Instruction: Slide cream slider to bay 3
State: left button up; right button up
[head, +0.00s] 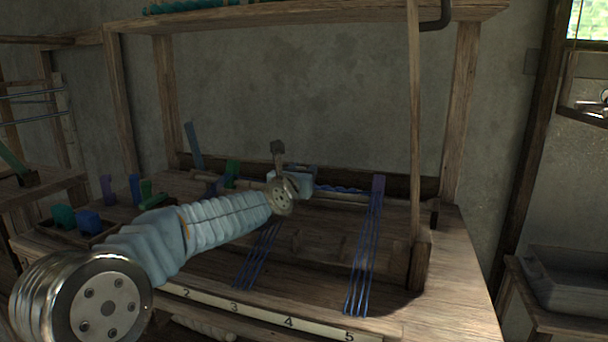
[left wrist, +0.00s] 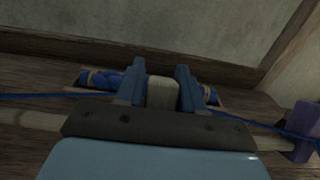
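The cream slider (left wrist: 162,93) is a small pale block in the left wrist view. It stands between the two blue-grey fingers of my left gripper (left wrist: 161,88) and fills the gap, with a finger against each side. In the head view my left gripper (head: 312,180) is over the back of the loom, and the slider is hidden there. A numbered strip (head: 262,314) along the loom's front edge shows 2, 3, 4 and 5; the 3 is left of my gripper. My right gripper is not in view.
A purple block (head: 378,185) stands at the right on a rod, with blue threads (head: 362,260) running forward from it. A blue yarn bundle (left wrist: 98,79) lies behind the fingers. Green, blue and purple blocks stand left. A wooden post (head: 415,140) rises at the right front.

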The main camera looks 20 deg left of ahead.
pick_arm(q)
jog(key=shift+o, duration=1.1)
jog(key=s+b, duration=0.2)
jog(key=s, duration=1.1)
jog(key=shift+s+a, duration=0.25)
jog(key=shift+s, duration=0.15)
